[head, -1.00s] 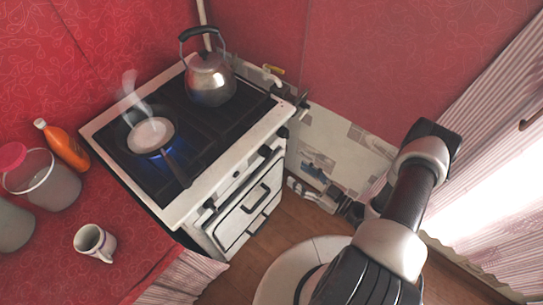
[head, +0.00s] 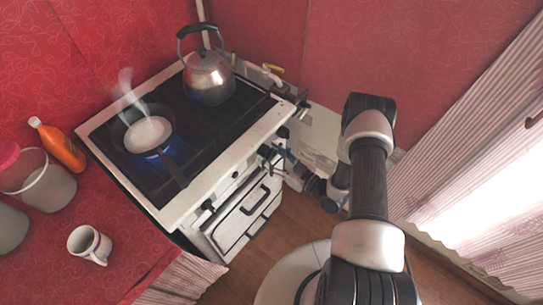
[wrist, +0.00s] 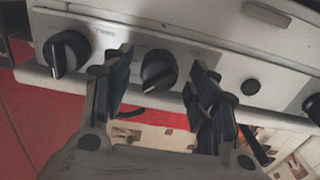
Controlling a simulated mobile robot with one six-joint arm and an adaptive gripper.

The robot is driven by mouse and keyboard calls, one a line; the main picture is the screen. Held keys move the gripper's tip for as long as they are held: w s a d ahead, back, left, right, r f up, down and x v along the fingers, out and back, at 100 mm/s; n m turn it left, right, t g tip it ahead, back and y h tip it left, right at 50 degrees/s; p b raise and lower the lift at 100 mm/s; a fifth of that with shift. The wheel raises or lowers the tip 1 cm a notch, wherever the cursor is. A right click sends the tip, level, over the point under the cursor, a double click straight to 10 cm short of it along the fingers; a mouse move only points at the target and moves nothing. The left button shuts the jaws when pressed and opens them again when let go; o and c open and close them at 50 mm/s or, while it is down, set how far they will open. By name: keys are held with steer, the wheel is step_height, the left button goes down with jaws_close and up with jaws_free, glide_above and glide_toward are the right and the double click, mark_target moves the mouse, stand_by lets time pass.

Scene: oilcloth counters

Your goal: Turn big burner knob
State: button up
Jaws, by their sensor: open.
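The stove's front panel (wrist: 210,60) fills the upper wrist view. A black round knob (wrist: 158,70) with a raised grip bar sits between the two fingers of my open gripper (wrist: 160,62). Another black knob (wrist: 66,53) is to the left of the fingers, with a small label beside it too blurred to read. I cannot tell which is the big burner knob. In the head view my gripper (head: 276,155) is at the stove's front panel, near its right end; a knob (head: 283,131) shows just above it. I cannot tell if the fingers touch the knob.
A pan (head: 148,133) with white contents steams over a blue flame on the stove (head: 218,133). A kettle (head: 209,78) stands at the back. A mug (head: 90,245), jar (head: 38,180) and orange bottle (head: 58,146) stand on the red counter. A small black button (wrist: 250,87) is right of the fingers.

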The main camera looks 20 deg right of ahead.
steer(key=shift+c, duration=0.3)
steer(key=c, duration=1)
steer(key=shift+m, duration=0.4)
steer(key=m+b, duration=0.1)
steer(key=m, duration=1.6)
steer(key=shift+s, duration=0.1)
steer(key=shift+r, duration=0.1)
